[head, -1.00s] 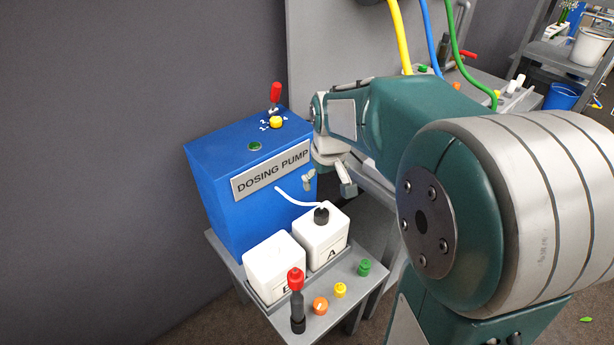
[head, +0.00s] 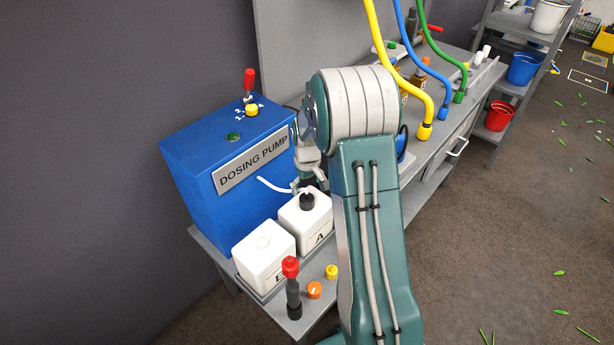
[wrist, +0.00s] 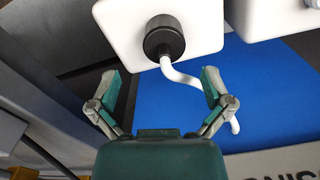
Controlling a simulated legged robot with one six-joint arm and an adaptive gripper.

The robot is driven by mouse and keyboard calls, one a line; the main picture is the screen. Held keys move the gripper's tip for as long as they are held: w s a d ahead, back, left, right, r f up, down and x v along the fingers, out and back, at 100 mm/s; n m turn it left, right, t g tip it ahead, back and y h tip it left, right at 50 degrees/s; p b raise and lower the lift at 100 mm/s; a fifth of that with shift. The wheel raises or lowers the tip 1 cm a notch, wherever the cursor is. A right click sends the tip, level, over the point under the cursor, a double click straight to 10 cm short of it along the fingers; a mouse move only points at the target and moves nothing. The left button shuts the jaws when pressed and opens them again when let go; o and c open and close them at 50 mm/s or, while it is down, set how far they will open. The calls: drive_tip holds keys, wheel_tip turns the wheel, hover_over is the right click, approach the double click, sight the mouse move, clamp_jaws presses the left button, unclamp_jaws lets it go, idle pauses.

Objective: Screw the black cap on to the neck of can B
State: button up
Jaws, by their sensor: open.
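The black cap (head: 307,201) is on top of can A (head: 318,232), with a white tube (head: 272,186) running from it towards the pump. In the wrist view the cap (wrist: 164,42) lies just beyond my open, empty fingertips, roughly centred between them. My gripper (wrist: 161,82) is apart from the cap there. Can B (head: 263,264) stands beside can A, nearer the front. Its white neck (head: 263,242) shows faintly on top, with no cap on it. Another white can (wrist: 265,18), seemingly can B, is cut off at the wrist view's upper right.
The blue dosing pump (head: 220,140) stands behind the cans. A red-topped black lever (head: 292,290), an orange knob (head: 314,290) and a yellow knob (head: 332,271) stand in front of them. Yellow, blue and green hoses (head: 400,60) hang over the bench at right.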

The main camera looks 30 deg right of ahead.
sight(305, 197)
drive_tip(key=f, duration=0.4)
drive_tip(key=shift+a+f, duration=0.1)
drive_tip(key=shift+a, duration=0.25)
drive_tip(key=shift+f, duration=0.65)
drive_tip(key=shift+d+f, duration=0.1)
drive_tip(key=shift+d, duration=0.1)
drive_tip(key=shift+a, duration=0.1)
drive_tip(key=c, duration=1.1)
